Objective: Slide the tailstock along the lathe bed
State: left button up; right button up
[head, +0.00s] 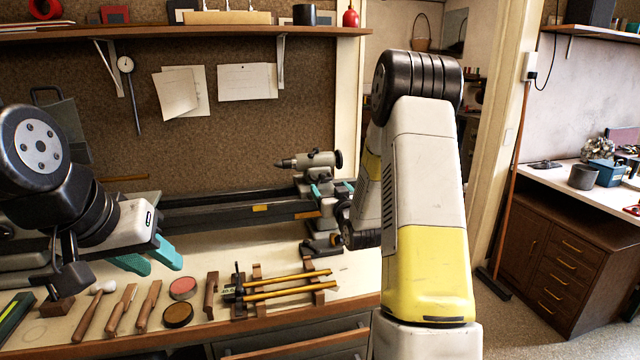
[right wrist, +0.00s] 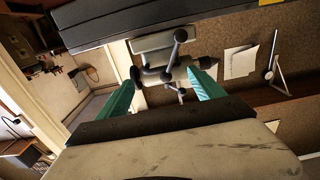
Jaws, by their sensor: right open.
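The tailstock (head: 315,160) is a grey casting with a pointed quill facing left and a dark handwheel on its right. It sits near the right end of the dark lathe bed (head: 215,213). My right gripper (head: 331,190) is open, its teal fingers to either side of the tailstock's lower body. In the right wrist view the tailstock (right wrist: 152,45) with its dark levers shows between and beyond the spread fingers (right wrist: 163,85). I cannot tell whether they touch it. My left gripper (head: 163,266) hangs above the bench at the left, fingers apart and empty.
On the bench front lie wooden-handled tools (head: 120,308), two round tins (head: 183,288) and a rack with brass rods (head: 285,285). A wooden shelf (head: 180,31) is above. My right arm hides the bench's right end.

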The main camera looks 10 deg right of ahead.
aim_at(324, 180)
jog(key=w, duration=0.7)
jog(key=shift+w+a, duration=0.15)
jog(key=shift+c, duration=0.3)
grip_shut()
jog(key=s+a, duration=0.1)
jog(key=a, duration=3.7)
jog(key=shift+s, duration=0.2)
jog(key=shift+r, duration=0.1)
jog(key=shift+o, duration=0.3)
grip_release()
